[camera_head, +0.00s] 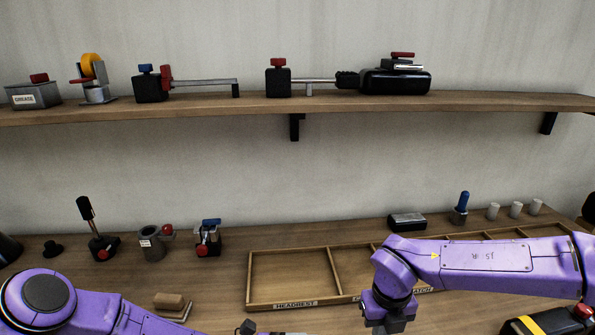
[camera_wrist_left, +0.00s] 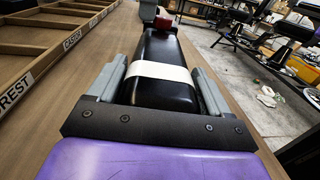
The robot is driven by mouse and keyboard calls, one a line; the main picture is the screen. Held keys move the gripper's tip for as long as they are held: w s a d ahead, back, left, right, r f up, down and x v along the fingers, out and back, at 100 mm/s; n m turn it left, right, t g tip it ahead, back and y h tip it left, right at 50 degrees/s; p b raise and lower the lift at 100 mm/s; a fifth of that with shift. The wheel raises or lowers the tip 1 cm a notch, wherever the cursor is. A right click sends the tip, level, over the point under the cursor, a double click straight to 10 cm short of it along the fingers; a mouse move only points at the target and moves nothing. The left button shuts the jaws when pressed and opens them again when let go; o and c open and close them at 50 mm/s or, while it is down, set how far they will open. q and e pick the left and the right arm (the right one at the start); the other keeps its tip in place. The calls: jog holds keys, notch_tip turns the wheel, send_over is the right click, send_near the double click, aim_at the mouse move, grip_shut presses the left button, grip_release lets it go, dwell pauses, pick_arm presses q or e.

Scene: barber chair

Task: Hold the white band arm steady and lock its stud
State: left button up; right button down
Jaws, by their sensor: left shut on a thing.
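The white band arm (camera_wrist_left: 156,95) is a long black padded piece with a white band around it, in the left wrist view. My left gripper (camera_wrist_left: 157,70) is shut on it, its grey fingers along both sides. A red part (camera_wrist_left: 163,22) shows at the arm's far end; I cannot tell whether it is the stud.
A wooden tray (camera_head: 293,306) with labelled compartments lies on the bench, partly behind my right arm. Small clamps and pots (camera_head: 152,244) stand at back left. Small cups (camera_head: 515,210) stand at back right. A wall shelf (camera_head: 200,108) holds further fittings. The bench edge runs right of the held arm.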

jog(key=shift+s+d, duration=0.1)
jog(key=shift+s, duration=0.2)
pick_arm(q)
jog(key=shift+w+a, duration=0.1)
jog(key=shift+w, duration=0.1)
pick_arm(e)
jog(key=shift+d, duration=0.15)
jog(key=shift+w, duration=0.1)
pick_arm(q)
jog(key=shift+s, duration=0.15)
jog(key=shift+f, duration=0.1)
pick_arm(e)
notch_tip(320, 180, up, 6)
jog(key=shift+w, duration=0.4)
